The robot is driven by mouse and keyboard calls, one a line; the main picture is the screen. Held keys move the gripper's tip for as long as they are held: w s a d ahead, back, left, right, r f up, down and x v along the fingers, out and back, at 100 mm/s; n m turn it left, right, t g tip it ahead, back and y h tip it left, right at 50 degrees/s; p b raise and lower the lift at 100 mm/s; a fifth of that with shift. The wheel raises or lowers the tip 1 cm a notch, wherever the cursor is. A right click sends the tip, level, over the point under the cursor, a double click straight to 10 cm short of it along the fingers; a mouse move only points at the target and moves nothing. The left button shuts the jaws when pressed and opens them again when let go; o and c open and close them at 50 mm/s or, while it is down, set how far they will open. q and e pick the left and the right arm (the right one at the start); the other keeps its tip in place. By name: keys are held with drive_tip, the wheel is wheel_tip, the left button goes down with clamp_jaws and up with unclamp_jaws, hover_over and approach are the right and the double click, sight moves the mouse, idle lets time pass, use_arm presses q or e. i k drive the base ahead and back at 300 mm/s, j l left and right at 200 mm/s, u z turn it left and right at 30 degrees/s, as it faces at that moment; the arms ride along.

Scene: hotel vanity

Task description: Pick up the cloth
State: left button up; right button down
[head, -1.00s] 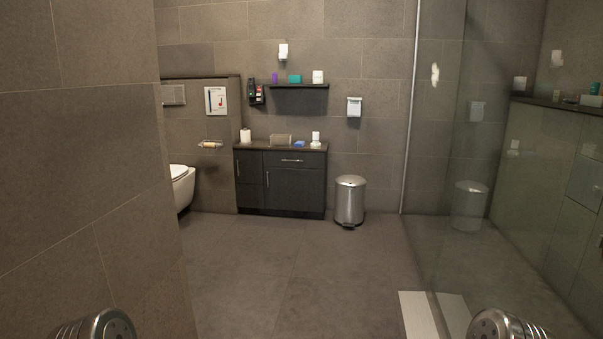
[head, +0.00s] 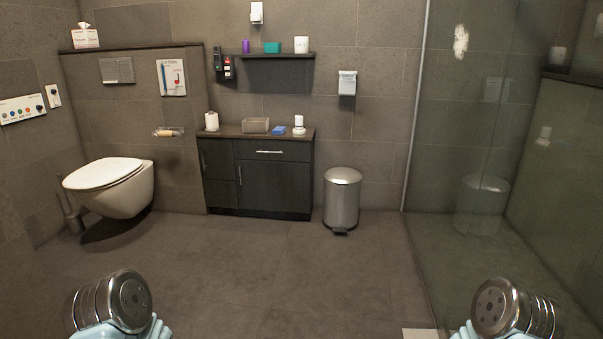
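No cloth can be made out for certain. A small blue item (head: 278,131) lies on top of the dark vanity cabinet (head: 262,178), between a grey box-like basket (head: 256,125) and a white dispenser (head: 299,124). It may be a folded cloth, but it is too small to tell. Parts of both my arms show at the bottom left and bottom right corners. Neither gripper shows, and the vanity is well out in front of me.
A white toilet paper roll (head: 211,121) stands on the vanity's left end. A steel pedal bin (head: 341,200) stands to its right, a toilet (head: 110,186) to its left. A glass shower panel (head: 450,110) bounds the right side. The floor (head: 265,260) ahead is clear.

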sight(279, 130)
drive_tip(key=i+u, duration=0.2)
drive_tip(key=i, duration=0.7)
drive_tip(key=i+l+u, duration=0.2)
drive_tip(key=i, duration=0.75)
